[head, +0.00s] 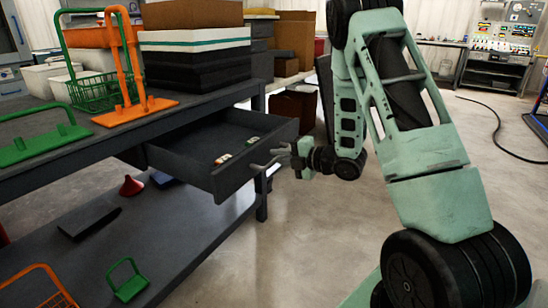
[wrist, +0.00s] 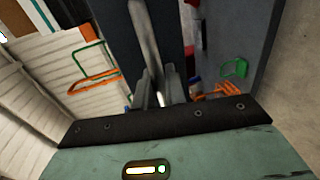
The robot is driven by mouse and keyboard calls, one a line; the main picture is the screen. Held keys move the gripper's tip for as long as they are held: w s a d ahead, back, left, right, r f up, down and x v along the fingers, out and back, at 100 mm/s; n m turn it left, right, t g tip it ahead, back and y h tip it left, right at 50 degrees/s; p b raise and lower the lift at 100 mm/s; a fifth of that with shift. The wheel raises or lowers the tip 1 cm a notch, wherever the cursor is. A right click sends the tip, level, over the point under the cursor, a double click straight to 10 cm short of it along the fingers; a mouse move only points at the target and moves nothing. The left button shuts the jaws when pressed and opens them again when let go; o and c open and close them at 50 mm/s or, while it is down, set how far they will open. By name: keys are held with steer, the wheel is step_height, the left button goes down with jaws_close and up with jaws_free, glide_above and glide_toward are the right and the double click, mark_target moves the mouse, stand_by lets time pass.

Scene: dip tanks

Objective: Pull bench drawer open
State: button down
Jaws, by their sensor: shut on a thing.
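The dark grey bench drawer (head: 236,180) is pulled well out from under the worktop of the bench (head: 60,156), and its inside shows. Two small labelled items (head: 224,158) lie in it. My gripper (head: 272,163) is at the outer face of the drawer front and is shut on the drawer handle. In the wrist view the handle (wrist: 144,35) is a pale bar running up from between the fingers (wrist: 154,90), with the dark drawer front (wrist: 112,35) behind it. The exact finger contact is partly hidden.
An orange stand (head: 134,105), a green stand (head: 40,146), a green basket (head: 92,90) and stacked boxes (head: 195,62) are on the bench. A red funnel (head: 132,186) is on the lower shelf. The floor (head: 290,240) beside the drawer is clear.

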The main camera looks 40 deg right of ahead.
steer(key=shift+s+d, duration=0.15)
steer(key=shift+s, duration=0.05)
steer(key=c, duration=1.5)
jaws_free()
steer(key=shift+c, duration=0.2)
steer(key=v, duration=1.7)
steer(key=shift+s+p, duration=0.2)
steer(key=shift+p, duration=0.2)
